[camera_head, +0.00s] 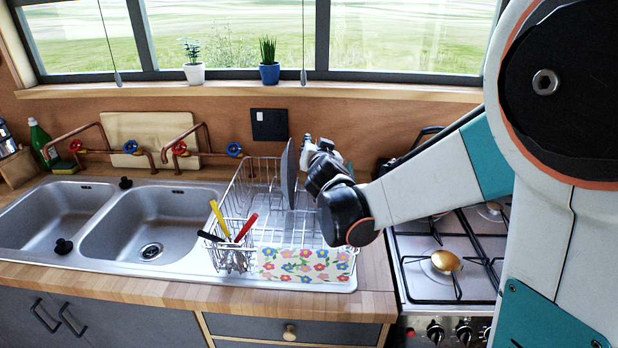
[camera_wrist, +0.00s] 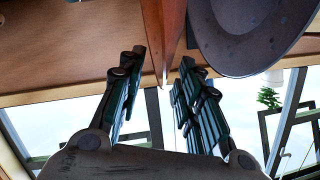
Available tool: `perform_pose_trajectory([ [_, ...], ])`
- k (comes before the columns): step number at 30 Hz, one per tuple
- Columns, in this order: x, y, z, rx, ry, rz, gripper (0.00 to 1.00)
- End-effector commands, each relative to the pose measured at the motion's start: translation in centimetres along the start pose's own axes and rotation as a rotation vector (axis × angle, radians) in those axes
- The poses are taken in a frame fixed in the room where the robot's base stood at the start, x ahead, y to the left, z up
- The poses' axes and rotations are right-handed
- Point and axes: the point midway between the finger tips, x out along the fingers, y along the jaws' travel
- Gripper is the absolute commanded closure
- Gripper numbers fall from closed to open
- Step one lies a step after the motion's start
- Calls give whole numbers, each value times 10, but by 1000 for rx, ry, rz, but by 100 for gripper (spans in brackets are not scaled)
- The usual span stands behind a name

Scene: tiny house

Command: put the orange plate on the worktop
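An orange-brown piece, apparently the orange plate (camera_wrist: 163,38) seen nearly edge-on, shows at the top middle of the wrist view. I cannot make it out in the head view. My gripper (camera_wrist: 162,62) is open, with its fingers on either side of this piece; gaps show, and I cannot tell whether either finger touches it. In the head view my gripper (camera_head: 312,150) is over the dish rack, just right of an upright dark grey plate (camera_head: 289,175). That grey plate also shows in the wrist view (camera_wrist: 250,35). The wooden worktop (camera_head: 190,305) runs along the front.
The wire dish rack (camera_head: 240,190) holds cutlery and has a flowered cloth (camera_head: 305,265) at its front. A double sink (camera_head: 150,222) is at left, the gas hob (camera_head: 450,245) at right. Potted plants stand on the windowsill (camera_head: 340,91). Bare worktop is narrow.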

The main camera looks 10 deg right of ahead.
Motion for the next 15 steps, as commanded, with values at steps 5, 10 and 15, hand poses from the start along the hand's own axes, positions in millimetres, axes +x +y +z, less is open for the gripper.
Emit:
perform_pose_trajectory([
  [5, 5, 0, -1, -1, 0, 0, 68],
  [10, 4, 0, -1, -1, 0, 0, 88],
  [15, 4, 0, -1, -1, 0, 0, 100],
])
